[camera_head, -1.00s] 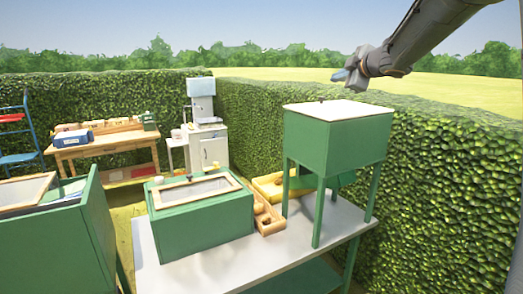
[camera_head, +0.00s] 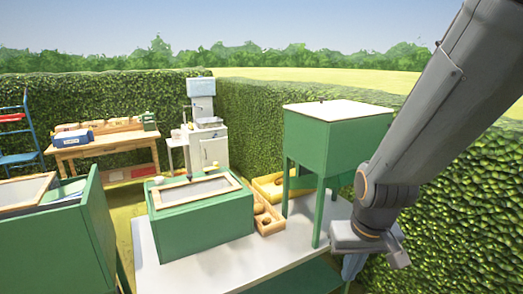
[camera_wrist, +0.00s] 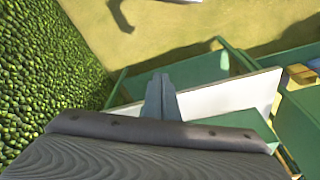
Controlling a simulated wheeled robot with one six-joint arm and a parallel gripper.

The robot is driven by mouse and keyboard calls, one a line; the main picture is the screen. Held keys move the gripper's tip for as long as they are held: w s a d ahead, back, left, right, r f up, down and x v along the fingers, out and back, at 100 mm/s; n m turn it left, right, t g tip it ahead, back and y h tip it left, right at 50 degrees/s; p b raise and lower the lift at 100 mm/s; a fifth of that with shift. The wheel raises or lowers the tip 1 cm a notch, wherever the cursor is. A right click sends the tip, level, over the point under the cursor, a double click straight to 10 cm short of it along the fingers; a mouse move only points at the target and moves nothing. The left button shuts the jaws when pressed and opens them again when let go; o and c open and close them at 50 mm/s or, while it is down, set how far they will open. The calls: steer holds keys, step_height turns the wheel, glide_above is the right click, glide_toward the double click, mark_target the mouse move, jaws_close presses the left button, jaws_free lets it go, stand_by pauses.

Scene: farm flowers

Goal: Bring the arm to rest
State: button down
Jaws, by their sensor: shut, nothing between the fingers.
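My gripper (camera_head: 354,267) hangs low at the right side of the head view, beside the right end of the white-topped table (camera_head: 205,262). It points downward and its narrow fingers are together with nothing between them. In the wrist view my gripper (camera_wrist: 161,88) shows in the middle, its tips seen against a green frame and a white surface (camera_wrist: 228,96). I cannot tell from the frames whether it touches the table edge.
The green box on legs (camera_head: 335,140) stands on the table just left of my arm. A green box with a framed lid (camera_head: 202,212) and a wooden tray (camera_head: 268,222) stand further left. A hedge (camera_head: 470,200) runs close along the right.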

step_height(320, 180, down, 11)
steer(key=g+b, duration=0.1)
steer(key=b, duration=0.8)
steer(key=shift+r, duration=0.2)
steer(key=shift+w+d, duration=0.1)
